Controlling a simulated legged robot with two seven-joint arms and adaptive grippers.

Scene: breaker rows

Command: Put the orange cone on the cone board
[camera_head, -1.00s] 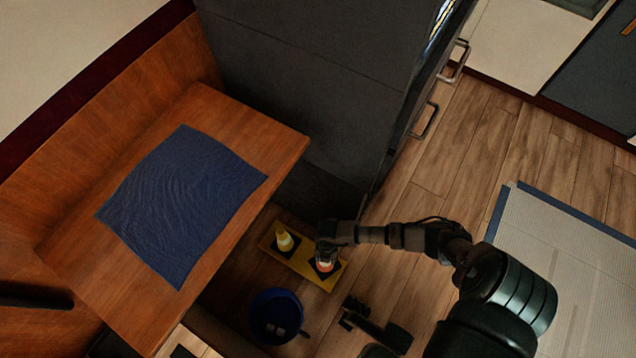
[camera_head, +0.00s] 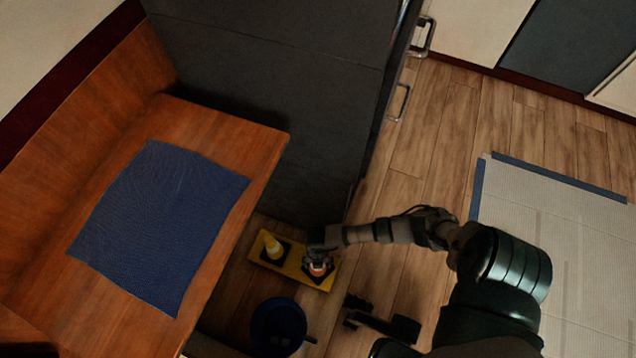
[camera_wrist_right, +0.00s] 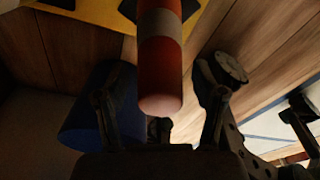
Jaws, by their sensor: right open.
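The orange cone (camera_head: 317,269), with a white band, stands on the right dark square of the yellow cone board (camera_head: 297,272) on the floor. In the right wrist view the cone (camera_wrist_right: 161,65) points its rounded tip toward my palm. My right gripper (camera_head: 316,248) is directly above the cone in the head view. Its fingers (camera_wrist_right: 160,92) are spread apart with the cone tip between them, and a gap shows on each side. The cone's base is partly hidden by the gripper in the head view. My left gripper is not in view.
A yellow cone (camera_head: 273,248) stands on the board's left dark square. A blue bucket (camera_head: 278,325) stands just in front of the board. A wooden bench with a blue cloth (camera_head: 160,225) is at left, a dark cabinet (camera_head: 270,90) behind.

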